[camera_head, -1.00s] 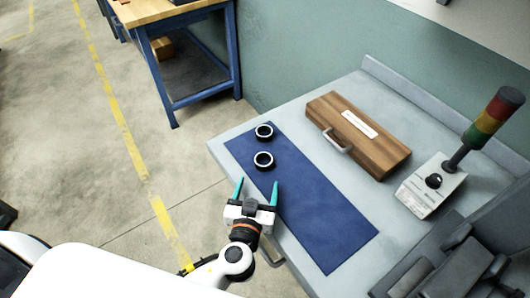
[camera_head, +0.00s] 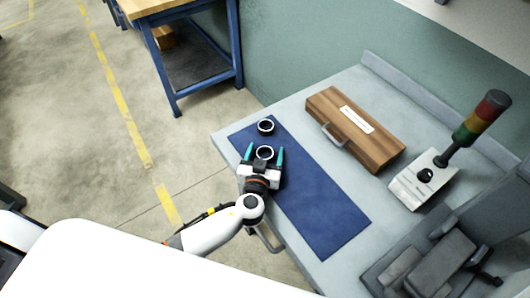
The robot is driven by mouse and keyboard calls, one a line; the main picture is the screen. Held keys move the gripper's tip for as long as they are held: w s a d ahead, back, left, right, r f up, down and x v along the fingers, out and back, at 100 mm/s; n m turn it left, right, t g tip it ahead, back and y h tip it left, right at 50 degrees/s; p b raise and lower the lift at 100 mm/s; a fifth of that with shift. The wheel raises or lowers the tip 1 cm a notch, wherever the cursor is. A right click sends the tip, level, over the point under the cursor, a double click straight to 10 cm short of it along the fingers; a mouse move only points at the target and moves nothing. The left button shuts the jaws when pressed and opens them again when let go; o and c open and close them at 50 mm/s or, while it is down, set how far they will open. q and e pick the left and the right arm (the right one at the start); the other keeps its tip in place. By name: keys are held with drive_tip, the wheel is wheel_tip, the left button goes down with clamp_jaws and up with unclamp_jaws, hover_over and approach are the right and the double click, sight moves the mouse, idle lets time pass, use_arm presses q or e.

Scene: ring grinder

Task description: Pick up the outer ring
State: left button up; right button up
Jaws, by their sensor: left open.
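Two dark rings with pale rims lie on the blue mat (camera_head: 318,214). The far ring (camera_head: 266,126) sits near the mat's far end. The near ring (camera_head: 264,152) lies a little closer to me. I cannot tell which of them is the outer ring. My left gripper (camera_head: 265,154) is open, with its teal fingers on either side of the near ring. Whether the fingers touch the ring is not clear. The near ring's lower edge is close to the gripper body. My right gripper is not in view.
A wooden case (camera_head: 358,130) with a metal handle lies behind the mat on the grey table (camera_head: 225,134). A control box (camera_head: 424,178) with a signal light (camera_head: 482,118) stands at the right. Dark machinery (camera_head: 440,262) fills the lower right. The mat's near part is clear.

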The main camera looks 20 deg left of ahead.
use_arm(q)
drive_tip(key=c, duration=1.1)
drive_tip(key=shift+r, duration=0.1)
